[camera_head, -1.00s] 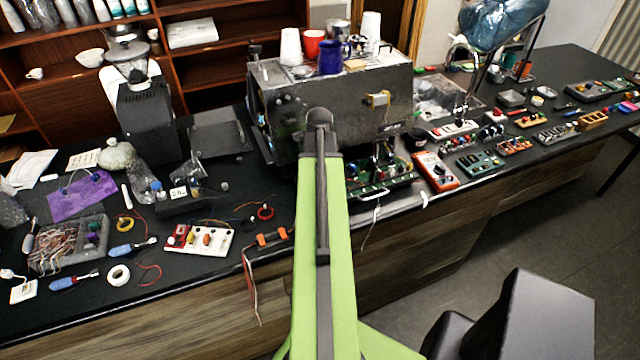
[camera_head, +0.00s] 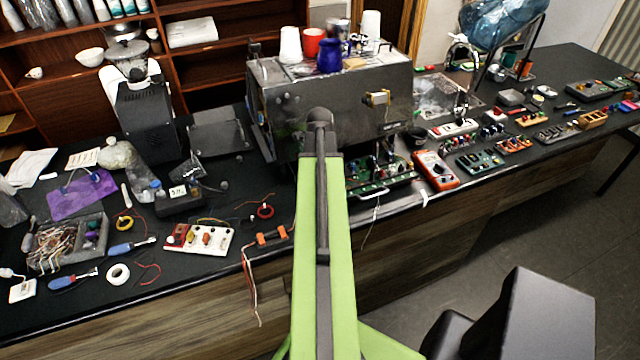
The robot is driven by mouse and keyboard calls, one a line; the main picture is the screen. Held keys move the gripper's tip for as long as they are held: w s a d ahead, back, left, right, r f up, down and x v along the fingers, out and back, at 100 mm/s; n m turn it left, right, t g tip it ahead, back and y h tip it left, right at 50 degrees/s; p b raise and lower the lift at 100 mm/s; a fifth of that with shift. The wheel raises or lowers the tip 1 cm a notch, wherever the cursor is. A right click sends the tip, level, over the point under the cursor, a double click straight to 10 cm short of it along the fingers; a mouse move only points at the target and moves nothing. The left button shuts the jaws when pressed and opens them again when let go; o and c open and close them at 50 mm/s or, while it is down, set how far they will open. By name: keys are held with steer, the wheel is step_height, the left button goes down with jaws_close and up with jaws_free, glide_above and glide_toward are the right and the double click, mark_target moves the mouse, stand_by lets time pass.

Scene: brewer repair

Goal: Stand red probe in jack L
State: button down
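My green arm reaches up the middle of the picture and ends in a dark rounded joint in front of the brewer. My gripper is not visible; I cannot tell what it holds. I cannot pick out the red probe or jack L with certainty. An orange multimeter (camera_head: 436,169) lies on the counter right of the brewer. An open green circuit board (camera_head: 380,172) sits at the brewer's front, partly hidden by my arm. A white and red module (camera_head: 198,238) with small knobs or jacks lies on the counter left of my arm.
The brewer (camera_head: 345,98) stands on the black counter with cups on top. A grinder (camera_head: 148,110) stands at left. Orange-handled leads (camera_head: 271,236) hang over the front edge. Screwdrivers, a tape roll (camera_head: 118,274) and a wire-filled tray (camera_head: 66,243) crowd the left. Several modules line the right.

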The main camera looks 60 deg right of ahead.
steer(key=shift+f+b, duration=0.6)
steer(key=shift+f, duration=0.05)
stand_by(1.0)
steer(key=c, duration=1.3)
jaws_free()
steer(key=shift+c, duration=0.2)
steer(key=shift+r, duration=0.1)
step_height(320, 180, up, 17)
steer(key=p, duration=1.7)
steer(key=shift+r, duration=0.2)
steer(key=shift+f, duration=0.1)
